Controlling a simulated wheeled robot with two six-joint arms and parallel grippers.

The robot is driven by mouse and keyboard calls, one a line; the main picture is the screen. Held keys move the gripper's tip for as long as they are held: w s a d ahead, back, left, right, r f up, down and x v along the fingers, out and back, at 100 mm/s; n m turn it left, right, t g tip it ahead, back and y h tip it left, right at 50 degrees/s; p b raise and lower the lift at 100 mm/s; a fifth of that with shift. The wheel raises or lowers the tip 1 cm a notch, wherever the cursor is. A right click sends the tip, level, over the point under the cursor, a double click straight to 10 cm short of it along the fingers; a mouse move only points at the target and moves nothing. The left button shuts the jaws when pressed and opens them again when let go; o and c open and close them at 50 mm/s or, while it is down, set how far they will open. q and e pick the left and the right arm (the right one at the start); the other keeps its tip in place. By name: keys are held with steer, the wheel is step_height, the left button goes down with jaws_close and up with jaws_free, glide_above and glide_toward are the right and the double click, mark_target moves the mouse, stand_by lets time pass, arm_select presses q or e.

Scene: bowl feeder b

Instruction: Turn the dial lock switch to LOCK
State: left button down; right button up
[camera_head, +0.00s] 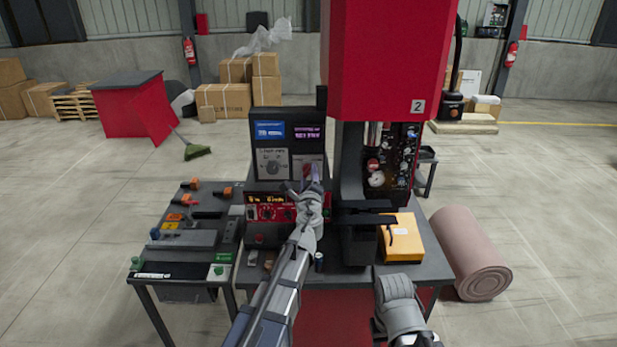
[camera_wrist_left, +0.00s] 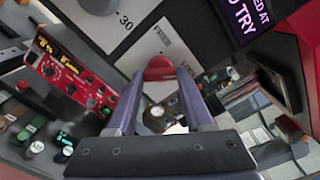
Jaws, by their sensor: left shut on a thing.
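My left gripper (camera_head: 313,180) is raised in front of the dark display board at the bench's middle. In the left wrist view its two purple-grey fingers (camera_wrist_left: 160,88) reach forward and are shut on a red rounded knob (camera_wrist_left: 160,67), which I take to be the dial lock switch. A pale plate with markings lies behind the knob. In the head view the gripper hides the knob, and its LOCK marking cannot be read. My right arm (camera_head: 400,305) shows at the lower right, but its fingers cannot be made out.
The red control panel (camera_head: 270,211) with small knobs is left of my left wrist; it also shows in the left wrist view (camera_wrist_left: 68,72). A tall red machine (camera_head: 385,60) stands close on the right. An orange-yellow box (camera_head: 402,247) lies beside it. A side table (camera_head: 185,240) holds tools.

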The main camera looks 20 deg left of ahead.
arm_select(q)
steer(key=shift+s+m, duration=0.1)
steer(key=shift+m, duration=0.8)
steer(key=shift+f, duration=0.1)
steer(key=shift+c, duration=1.4)
jaws_free()
steer(key=v, duration=0.7)
steer(key=shift+s, duration=0.4)
steer(key=shift+d, duration=0.1)
